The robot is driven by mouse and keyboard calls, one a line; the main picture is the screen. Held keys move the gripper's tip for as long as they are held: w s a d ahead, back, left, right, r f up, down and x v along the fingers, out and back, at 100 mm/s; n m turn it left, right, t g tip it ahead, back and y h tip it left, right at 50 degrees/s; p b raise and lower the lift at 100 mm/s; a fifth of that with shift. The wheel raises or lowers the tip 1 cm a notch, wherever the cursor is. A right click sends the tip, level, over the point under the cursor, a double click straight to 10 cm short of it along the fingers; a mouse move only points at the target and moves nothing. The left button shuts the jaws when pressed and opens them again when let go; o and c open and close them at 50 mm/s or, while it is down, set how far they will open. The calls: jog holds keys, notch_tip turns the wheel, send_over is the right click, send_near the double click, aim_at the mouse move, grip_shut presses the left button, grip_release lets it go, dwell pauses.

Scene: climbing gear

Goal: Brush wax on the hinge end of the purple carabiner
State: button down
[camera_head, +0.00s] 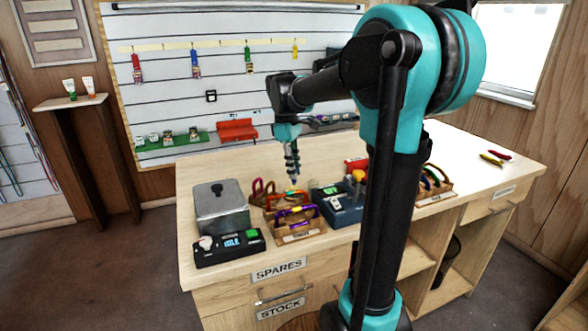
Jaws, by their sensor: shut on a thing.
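The purple carabiner (292,212) lies at the front of a wooden rack (300,236) on the workbench, among other coloured carabiners. Its hinge end is too small to make out. My gripper (293,172) points down above the back of the rack, apart from the purple carabiner. It is shut on a small thin thing that looks like the brush; its tip shows just under the fingers. Any wax on the carabiner is too small to tell.
A grey metal box (221,207) and a black device with a display (230,246) stand left of the rack. My arm hides part of the bench. The bench's back left is clear.

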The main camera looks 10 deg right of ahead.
jog(key=shift+r, duration=3.5)
jog(key=shift+s, duration=0.1)
